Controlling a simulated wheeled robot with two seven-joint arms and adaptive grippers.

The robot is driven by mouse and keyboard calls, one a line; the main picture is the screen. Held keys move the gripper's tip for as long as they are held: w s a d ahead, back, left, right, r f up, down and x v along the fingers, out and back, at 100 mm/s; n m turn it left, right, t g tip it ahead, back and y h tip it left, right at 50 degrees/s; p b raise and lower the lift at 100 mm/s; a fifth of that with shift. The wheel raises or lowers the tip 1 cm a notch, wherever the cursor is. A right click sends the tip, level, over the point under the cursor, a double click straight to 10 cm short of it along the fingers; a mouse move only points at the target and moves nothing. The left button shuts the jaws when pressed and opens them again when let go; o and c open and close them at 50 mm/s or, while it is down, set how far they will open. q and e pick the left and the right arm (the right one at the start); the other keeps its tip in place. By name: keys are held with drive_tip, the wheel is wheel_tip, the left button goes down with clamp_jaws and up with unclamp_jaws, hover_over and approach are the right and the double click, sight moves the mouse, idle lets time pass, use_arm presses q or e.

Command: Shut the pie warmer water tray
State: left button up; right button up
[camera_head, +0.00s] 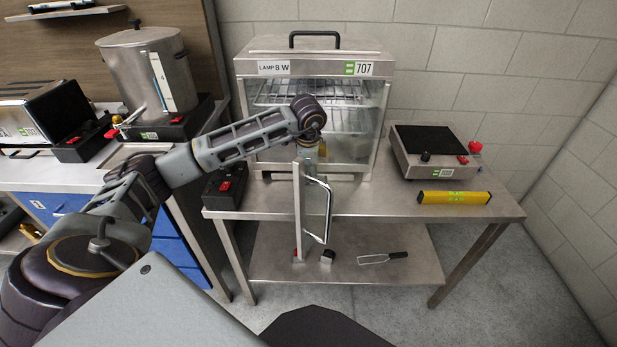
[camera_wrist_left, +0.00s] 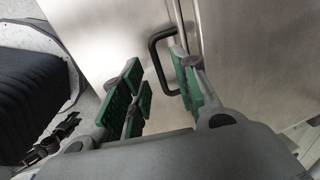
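The pie warmer (camera_head: 265,110) is a steel box with glass sides and wire racks, standing on a steel table. A narrow steel piece with a bright curved edge (camera_head: 328,210) shows in front of it; I cannot tell whether this is the water tray or a door. My left arm reaches across the warmer's front, and the left gripper (camera_head: 312,150) points down there, partly hidden by the wrist. In the left wrist view the gripper (camera_wrist_left: 163,88) is open, its green-padded fingers apart near a black loop handle (camera_wrist_left: 154,52) on a steel panel. Contact is unclear. My right gripper is not in view.
A hot plate (camera_head: 430,150) and a yellow level (camera_head: 454,198) occupy the table's right side. A black box with a red switch (camera_head: 226,186) stands left of the warmer. An urn (camera_head: 148,70) stands on the left counter.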

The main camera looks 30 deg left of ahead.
use_arm(q)
wheel_tip(320, 180, up, 9)
drive_tip(key=s, duration=0.1)
drive_tip(key=shift+s+d+f, duration=0.2)
drive_tip(key=shift+d, duration=0.2)
idle(0.5)
drive_tip(key=shift+r+p, duration=11)
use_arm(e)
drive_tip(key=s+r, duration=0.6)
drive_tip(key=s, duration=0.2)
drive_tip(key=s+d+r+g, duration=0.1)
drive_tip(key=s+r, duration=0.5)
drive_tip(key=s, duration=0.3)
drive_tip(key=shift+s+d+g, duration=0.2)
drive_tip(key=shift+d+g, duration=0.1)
use_arm(q)
drive_tip(key=shift+r, duration=0.1)
